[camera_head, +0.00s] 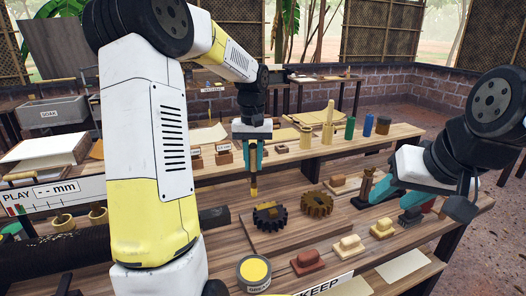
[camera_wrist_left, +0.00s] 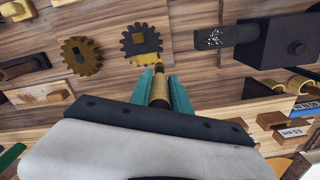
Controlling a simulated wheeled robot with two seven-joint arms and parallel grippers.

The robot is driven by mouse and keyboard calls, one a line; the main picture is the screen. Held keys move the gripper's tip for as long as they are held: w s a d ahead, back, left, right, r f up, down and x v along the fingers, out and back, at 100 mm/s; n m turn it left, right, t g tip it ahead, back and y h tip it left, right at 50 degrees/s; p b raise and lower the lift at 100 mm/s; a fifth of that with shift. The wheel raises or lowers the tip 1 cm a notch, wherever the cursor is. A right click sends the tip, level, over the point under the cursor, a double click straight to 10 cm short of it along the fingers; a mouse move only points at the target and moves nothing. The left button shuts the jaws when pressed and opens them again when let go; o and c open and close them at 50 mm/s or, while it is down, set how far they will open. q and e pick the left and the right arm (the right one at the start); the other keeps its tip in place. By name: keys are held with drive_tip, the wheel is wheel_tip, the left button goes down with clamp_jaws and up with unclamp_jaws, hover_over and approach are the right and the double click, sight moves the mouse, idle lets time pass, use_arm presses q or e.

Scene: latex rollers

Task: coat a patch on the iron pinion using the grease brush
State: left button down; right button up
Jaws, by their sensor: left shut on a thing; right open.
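My left gripper (camera_head: 254,160) points down, shut on the grease brush (camera_head: 254,187), whose yellow tip hangs low. The brush (camera_wrist_left: 159,88) also shows between the teal fingers in the left wrist view. The dark pinion (camera_head: 268,217), apparently the iron one, lies on a wooden board just below the tip. In the left wrist view this dark pinion (camera_wrist_left: 141,40) has a yellow area at its near edge, beside the brush tip; I cannot tell whether it is grease or bristles. Whether the tip touches is unclear. My right gripper (camera_head: 400,195) is open at the right.
A browner pinion (camera_head: 317,204) lies right of the dark one. An open tin with yellow contents (camera_head: 254,270) stands at the front. Several wooden-handled blocks, including a red one (camera_head: 307,262), line the bench front. Bottles and wooden items stand on the rear shelf.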

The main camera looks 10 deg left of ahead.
sight(253, 144)
use_arm(q)
drive_tip(key=shift+r, duration=1.55)
drive_tip(key=shift+s, duration=0.1)
drive_tip(key=shift+f, duration=0.15)
